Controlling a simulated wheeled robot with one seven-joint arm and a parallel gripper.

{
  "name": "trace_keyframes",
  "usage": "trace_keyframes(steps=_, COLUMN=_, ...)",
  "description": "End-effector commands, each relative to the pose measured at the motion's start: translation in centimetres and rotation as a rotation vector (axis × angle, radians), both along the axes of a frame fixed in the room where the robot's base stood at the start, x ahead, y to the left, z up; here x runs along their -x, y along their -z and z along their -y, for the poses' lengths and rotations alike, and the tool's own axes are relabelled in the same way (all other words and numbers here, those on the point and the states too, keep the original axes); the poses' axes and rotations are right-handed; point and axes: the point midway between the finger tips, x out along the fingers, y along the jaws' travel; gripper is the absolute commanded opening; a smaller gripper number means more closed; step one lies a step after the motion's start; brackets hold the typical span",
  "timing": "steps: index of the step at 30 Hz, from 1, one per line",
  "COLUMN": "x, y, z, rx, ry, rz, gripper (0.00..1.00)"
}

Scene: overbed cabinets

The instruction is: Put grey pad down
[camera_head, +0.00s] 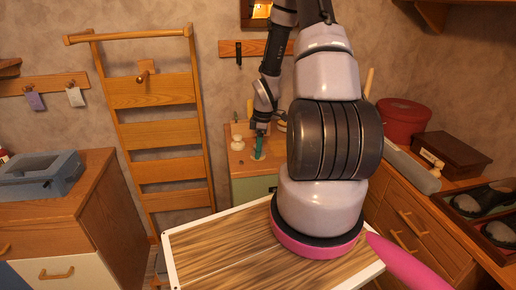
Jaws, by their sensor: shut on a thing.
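My gripper (261,131) is at the end of the dark arm, pointing down over the small wooden cabinet (243,167) at the back wall. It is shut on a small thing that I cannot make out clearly. A small teal piece (258,149) shows just under the fingertips; I cannot tell whether it is held or stands on the cabinet. I cannot pick out a grey pad for certain. A long grey roll (411,169) lies on the right-hand cabinet, apart from my gripper.
A white jug-like thing (237,142) stands on the small cabinet beside my gripper. A wooden ladder-like rack (155,130) leans at the wall. A grey-blue box (40,176) is on the left cabinet. A red round box (403,119) and brown box (453,152) crowd the right cabinet.

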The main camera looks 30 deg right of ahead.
Motion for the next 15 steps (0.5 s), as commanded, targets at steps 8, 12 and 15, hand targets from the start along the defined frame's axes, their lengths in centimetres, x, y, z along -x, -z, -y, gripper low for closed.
trace_keyframes(steps=8, x=0.00, y=0.06, z=-0.01, rx=0.000, ry=0.000, rz=0.000, gripper=0.99)
trace_keyframes(steps=12, x=-0.01, y=-0.09, z=0.00, rx=0.000, ry=0.000, rz=0.000, gripper=0.99)
trace_keyframes(steps=15, x=-0.03, y=-0.89, z=0.10, rx=0.000, ry=0.001, rz=0.002, gripper=0.99)
